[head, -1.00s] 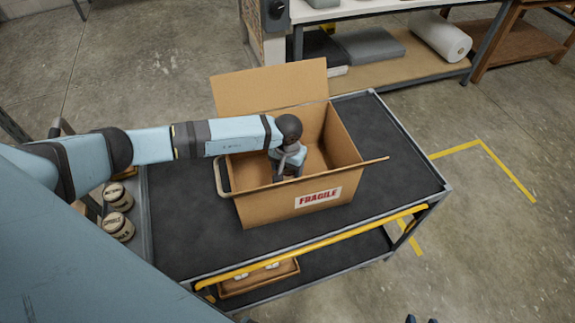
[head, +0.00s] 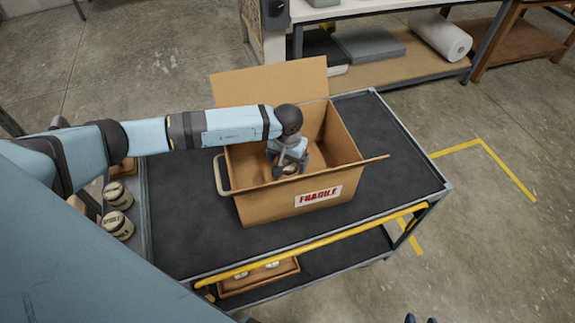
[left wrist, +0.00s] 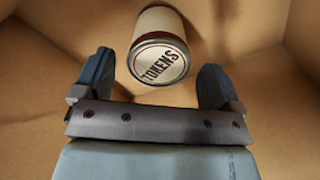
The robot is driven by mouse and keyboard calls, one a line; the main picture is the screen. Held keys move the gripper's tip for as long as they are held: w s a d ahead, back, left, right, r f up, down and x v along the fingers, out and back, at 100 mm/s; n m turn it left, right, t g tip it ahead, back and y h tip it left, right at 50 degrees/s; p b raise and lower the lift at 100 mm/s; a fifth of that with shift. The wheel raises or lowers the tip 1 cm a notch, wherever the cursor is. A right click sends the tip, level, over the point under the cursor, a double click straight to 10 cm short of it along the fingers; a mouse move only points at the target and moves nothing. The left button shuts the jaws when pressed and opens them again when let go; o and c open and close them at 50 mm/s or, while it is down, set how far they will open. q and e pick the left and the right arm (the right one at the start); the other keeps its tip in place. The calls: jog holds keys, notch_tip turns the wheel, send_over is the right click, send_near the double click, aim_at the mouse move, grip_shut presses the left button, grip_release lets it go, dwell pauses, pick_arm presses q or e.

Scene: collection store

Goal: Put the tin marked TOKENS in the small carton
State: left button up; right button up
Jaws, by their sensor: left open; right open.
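The tin marked TOKENS (left wrist: 163,62) has a pale lid with dark lettering and is inside the open cardboard carton (head: 262,204). In the head view a small part of the tin (head: 290,169) shows between the fingers. My left gripper (head: 289,166) reaches down into the carton, open, with its fingers apart on either side of the tin. In the left wrist view there are gaps between the tin and both fingers (left wrist: 156,78). Whether the tin rests flat on the carton floor is hard to tell. My right gripper (head: 421,320) is open and empty at the bottom edge, mostly out of frame.
The carton, labelled FRAGILE, stands with its flaps open on a dark-topped cart (head: 395,185) with a yellow rail (head: 320,243). More lidded tins (head: 117,224) stand at the cart's left. A shallow tray (head: 258,279) sits on the lower shelf. The cart top right of the carton is clear.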

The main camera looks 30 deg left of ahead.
pick_arm(q)
notch_tip(320, 180, up, 10)
jog(key=b, duration=0.1)
jog(key=shift+f, duration=0.25)
